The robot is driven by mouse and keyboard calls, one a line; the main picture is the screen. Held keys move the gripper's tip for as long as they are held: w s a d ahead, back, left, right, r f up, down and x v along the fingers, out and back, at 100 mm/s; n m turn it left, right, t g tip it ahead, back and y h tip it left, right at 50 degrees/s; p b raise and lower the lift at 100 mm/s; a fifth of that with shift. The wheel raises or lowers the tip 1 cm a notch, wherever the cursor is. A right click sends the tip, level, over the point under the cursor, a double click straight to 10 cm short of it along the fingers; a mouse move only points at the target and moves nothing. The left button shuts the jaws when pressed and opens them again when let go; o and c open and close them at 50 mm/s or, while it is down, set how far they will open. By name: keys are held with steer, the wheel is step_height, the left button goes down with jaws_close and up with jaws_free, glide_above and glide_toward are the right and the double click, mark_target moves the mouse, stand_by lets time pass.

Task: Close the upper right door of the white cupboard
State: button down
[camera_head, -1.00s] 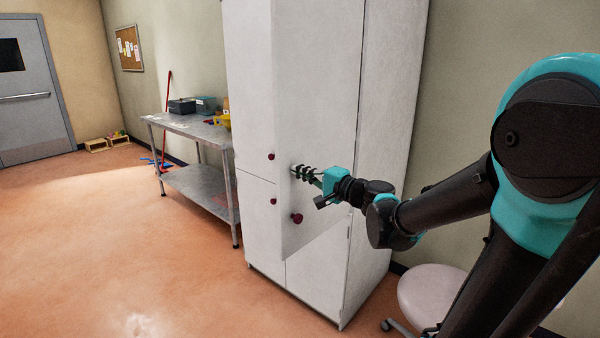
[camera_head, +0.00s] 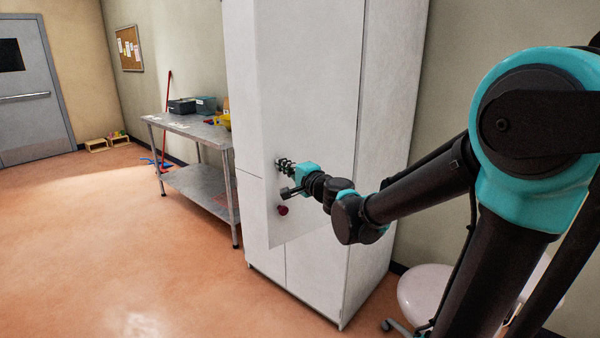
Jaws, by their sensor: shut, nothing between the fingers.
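The tall white cupboard (camera_head: 320,277) stands in the middle of the head view. Its upper right door (camera_head: 312,90) is hinged on the right and stands partly open, its free left edge swung out in front of the left part. A dark red knob (camera_head: 282,210) sits low on the door's outer face, near that edge. My gripper (camera_head: 280,163) is shut, with its fingertips at the outer face a little above the knob. They appear to touch the door, though exact contact is hard to tell. The open door hides the cupboard's other knobs.
A metal table (camera_head: 190,124) with boxes stands left of the cupboard. A pale round stool (camera_head: 420,290) stands close to the cupboard's right side, below my arm. The orange floor (camera_head: 120,240) in front and to the left is clear.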

steer(key=w+a+m+t+h, duration=0.2)
steer(key=w+a+m+h, duration=0.25)
steer(key=w, duration=0.55)
steer(key=w+a+m+t+h, duration=0.25)
steer(key=w+a+h, duration=0.3)
steer(key=w, duration=0.45)
steer(key=w+d+m+g+h, duration=0.1)
steer(key=w+d+m+h, duration=0.1)
steer(key=w, duration=0.5)
steer(key=w+d+m+g+h, duration=0.1)
steer(key=w+d+m+h, duration=0.1)
steer(key=w+h, duration=0.3)
steer(key=w+d+m+g+h, duration=0.1)
steer(key=w+d+m+h, duration=0.2)
steer(key=w, duration=0.8)
steer(key=shift+h, duration=0.3)
steer(key=shift+w+d+r+g, duration=0.1)
steer(key=shift+w+d+g, duration=0.05)
steer(key=shift+d+g, duration=0.1)
steer(key=shift+a, duration=0.1)
